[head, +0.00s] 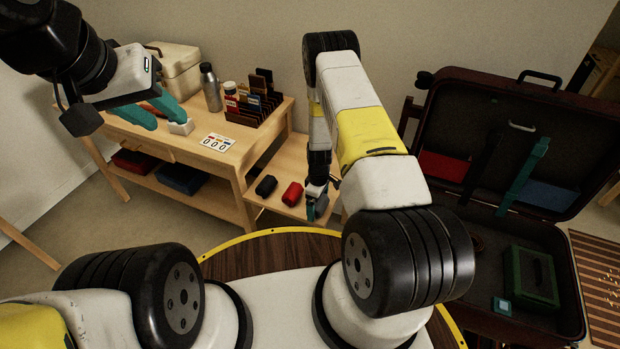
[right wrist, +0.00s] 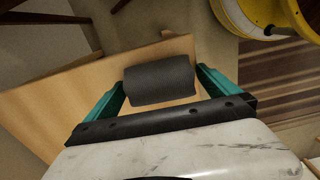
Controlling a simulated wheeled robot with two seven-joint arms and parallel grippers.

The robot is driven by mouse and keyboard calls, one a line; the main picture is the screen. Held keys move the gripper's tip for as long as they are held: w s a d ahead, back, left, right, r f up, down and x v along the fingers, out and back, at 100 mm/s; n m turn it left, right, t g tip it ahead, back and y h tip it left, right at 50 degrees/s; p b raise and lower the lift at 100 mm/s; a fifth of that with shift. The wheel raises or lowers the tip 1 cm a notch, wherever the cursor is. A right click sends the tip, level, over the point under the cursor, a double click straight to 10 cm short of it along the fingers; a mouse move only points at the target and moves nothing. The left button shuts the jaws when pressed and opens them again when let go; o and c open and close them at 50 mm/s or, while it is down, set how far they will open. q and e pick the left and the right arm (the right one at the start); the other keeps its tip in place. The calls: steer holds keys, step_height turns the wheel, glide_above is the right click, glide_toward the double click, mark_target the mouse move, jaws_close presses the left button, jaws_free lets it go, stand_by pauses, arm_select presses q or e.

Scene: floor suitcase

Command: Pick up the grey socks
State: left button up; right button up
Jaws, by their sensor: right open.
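The grey socks (right wrist: 160,80) are a dark grey roll on the light wooden low bench, seen in the right wrist view. My right gripper (right wrist: 160,88) is open, with one teal finger at each side of the roll; I cannot tell whether they touch it. In the head view my right gripper (head: 317,205) points down at the bench's right end, and the grey roll is mostly hidden there. My left gripper (head: 165,118) is open above the wooden table at the left, near a small white block (head: 181,127).
A red roll (head: 292,193) and a dark roll (head: 266,186) lie on the low bench (head: 283,160), left of my right gripper. A bottle (head: 211,88), a beige box (head: 176,72) and a card rack stand on the table. An open suitcase (head: 460,110) is at the right.

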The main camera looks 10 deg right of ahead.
steer(key=c, duration=1.4)
steer(key=shift+r, duration=0.1)
